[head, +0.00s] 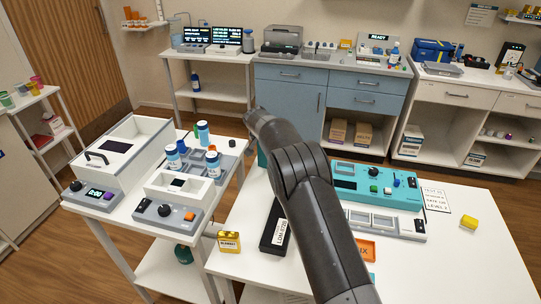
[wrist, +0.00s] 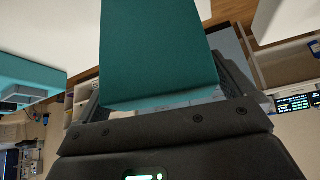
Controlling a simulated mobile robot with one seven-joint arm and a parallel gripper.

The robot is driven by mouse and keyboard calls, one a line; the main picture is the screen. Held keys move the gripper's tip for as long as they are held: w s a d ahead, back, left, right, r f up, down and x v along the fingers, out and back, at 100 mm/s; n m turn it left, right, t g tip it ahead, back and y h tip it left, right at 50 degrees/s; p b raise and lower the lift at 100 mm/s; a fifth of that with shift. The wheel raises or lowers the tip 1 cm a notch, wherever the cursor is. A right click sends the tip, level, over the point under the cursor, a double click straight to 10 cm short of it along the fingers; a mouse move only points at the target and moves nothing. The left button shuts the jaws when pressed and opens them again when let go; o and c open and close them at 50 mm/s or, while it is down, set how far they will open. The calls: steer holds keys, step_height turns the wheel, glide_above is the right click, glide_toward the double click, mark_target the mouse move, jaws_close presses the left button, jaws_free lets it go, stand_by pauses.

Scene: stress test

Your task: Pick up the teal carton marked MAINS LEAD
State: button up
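A teal carton (wrist: 158,55) fills the upper middle of the wrist view, between the fingers of my gripper (wrist: 165,85). A dark finger lies against each side of it, and my gripper looks shut on it. No lettering shows on the faces in view, so I cannot read MAINS LEAD. In the head view only a small teal strip (head: 262,155) shows at the left edge of my arm, probably this carton. My arm hides the gripper and most of the carton there.
A side table at left carries a white machine (head: 120,160) and several bottles. The table's right front is clear.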

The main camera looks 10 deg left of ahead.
steer(key=c, duration=0.8)
steer(key=shift+r, duration=0.1)
